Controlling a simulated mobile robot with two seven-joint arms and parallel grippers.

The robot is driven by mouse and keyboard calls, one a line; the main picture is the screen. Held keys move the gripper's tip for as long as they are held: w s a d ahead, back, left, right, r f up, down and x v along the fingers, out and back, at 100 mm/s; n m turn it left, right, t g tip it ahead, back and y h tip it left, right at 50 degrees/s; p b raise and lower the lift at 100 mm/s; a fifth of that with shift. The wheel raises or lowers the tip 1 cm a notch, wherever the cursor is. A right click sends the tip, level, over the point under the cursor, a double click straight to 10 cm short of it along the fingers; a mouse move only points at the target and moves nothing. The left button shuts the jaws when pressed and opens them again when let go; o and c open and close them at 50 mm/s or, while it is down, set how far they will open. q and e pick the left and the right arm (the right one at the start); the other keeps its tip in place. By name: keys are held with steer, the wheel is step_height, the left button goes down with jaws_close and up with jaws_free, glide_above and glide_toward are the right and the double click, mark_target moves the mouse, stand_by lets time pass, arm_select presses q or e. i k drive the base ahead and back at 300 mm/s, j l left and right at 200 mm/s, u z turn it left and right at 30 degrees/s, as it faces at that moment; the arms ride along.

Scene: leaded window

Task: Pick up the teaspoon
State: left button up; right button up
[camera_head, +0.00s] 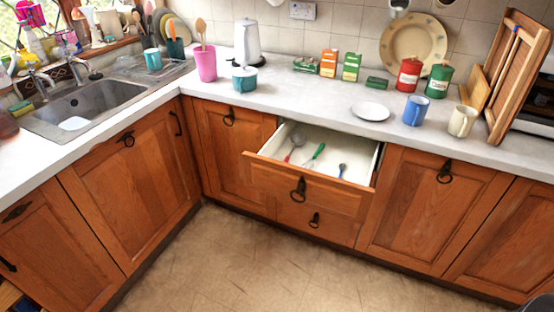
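An open drawer (310,179) in the wooden units holds a few utensils. A small dark-blue spoon-like piece (342,170) lies at its right side and looks like the teaspoon, though it is too small to be certain. A green-handled utensil (315,155) lies in the middle, and a red-handled one with a pale round head (294,146) lies to its left. Neither of my grippers is in view.
The drawer juts out under the worktop (290,105). Above it stand a white plate (370,111), a blue mug (416,110) and a cream mug (462,121). A pink utensil pot (206,65) and teal pot (245,80) stand left. The floor (250,265) is clear.

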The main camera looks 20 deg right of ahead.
mark_target(342, 166)
steer(key=z, duration=1.25)
steer(key=i+j, duration=0.05)
